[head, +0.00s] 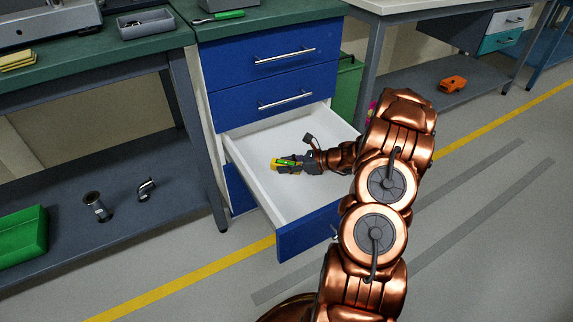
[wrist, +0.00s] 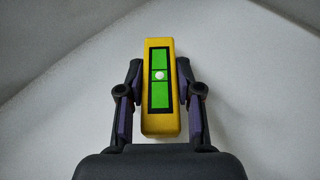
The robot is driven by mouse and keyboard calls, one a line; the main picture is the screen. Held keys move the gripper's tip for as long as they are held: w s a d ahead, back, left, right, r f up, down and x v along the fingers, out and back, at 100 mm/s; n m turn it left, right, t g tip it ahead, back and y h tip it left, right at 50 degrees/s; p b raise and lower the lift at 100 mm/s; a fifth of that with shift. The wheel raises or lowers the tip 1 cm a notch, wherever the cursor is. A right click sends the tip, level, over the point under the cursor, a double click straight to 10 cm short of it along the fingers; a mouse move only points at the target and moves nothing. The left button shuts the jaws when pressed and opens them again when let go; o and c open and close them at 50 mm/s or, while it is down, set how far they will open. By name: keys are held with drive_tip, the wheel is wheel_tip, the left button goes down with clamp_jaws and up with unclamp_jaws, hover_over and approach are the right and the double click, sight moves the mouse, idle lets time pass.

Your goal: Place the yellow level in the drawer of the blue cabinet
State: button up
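The yellow level (wrist: 147,115) has a green face with a black border and a white dot; in the wrist view it stands lengthwise between my fingers. My gripper (wrist: 160,85) has one finger along each long side of the level and appears shut on it. In the head view the level (head: 275,164) and my gripper (head: 291,163) are inside the open drawer (head: 308,231) of the blue cabinet (head: 275,78). The drawer's white interior lies below them. Whether the level touches the drawer bottom cannot be told.
Two closed blue drawers with bar handles sit above the open one. A green-handled tool (head: 218,17) and a grey tray (head: 146,24) lie on the green tops. An orange object (head: 453,83) is on a shelf at right. The drawer interior around the level looks bare.

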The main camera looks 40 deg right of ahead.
drive_tip(key=o, duration=0.4)
drive_tip(key=shift+r, duration=0.15)
drive_tip(key=p+v, duration=0.2)
drive_tip(key=v, duration=1)
drive_tip(key=shift+p, duration=0.35)
drive_tip(key=s+a+r+n+g+y, duration=0.1)
drive_tip(key=a+r+n+g, duration=0.35)
drive_tip(key=a, duration=0.55)
drive_tip(key=s+a+r+n+g+y, duration=0.1)
drive_tip(key=a+r+n+g, duration=0.3)
drive_tip(key=a, duration=0.6)
drive_tip(key=s+a+r+n+g+h, duration=0.2)
drive_tip(key=s+a+r+n+g, duration=0.25)
drive_tip(key=s+a+n, duration=0.6)
drive_tip(key=s+r+n+h, duration=0.1)
drive_tip(key=s+n+h, duration=0.2)
drive_tip(key=s, duration=0.3)
drive_tip(key=s+a+r+n+h, duration=0.1)
drive_tip(key=s+n+h, duration=0.2)
drive_tip(key=s, duration=0.3)
drive_tip(key=s+r+n+g+h, duration=0.1)
drive_tip(key=s+n+h, duration=0.1)
drive_tip(key=s, duration=0.4)
drive_tip(key=shift+s+a+r+n+h, duration=0.25)
drive_tip(key=shift+n+h, duration=0.15)
drive_tip(key=shift+n, duration=0.2)
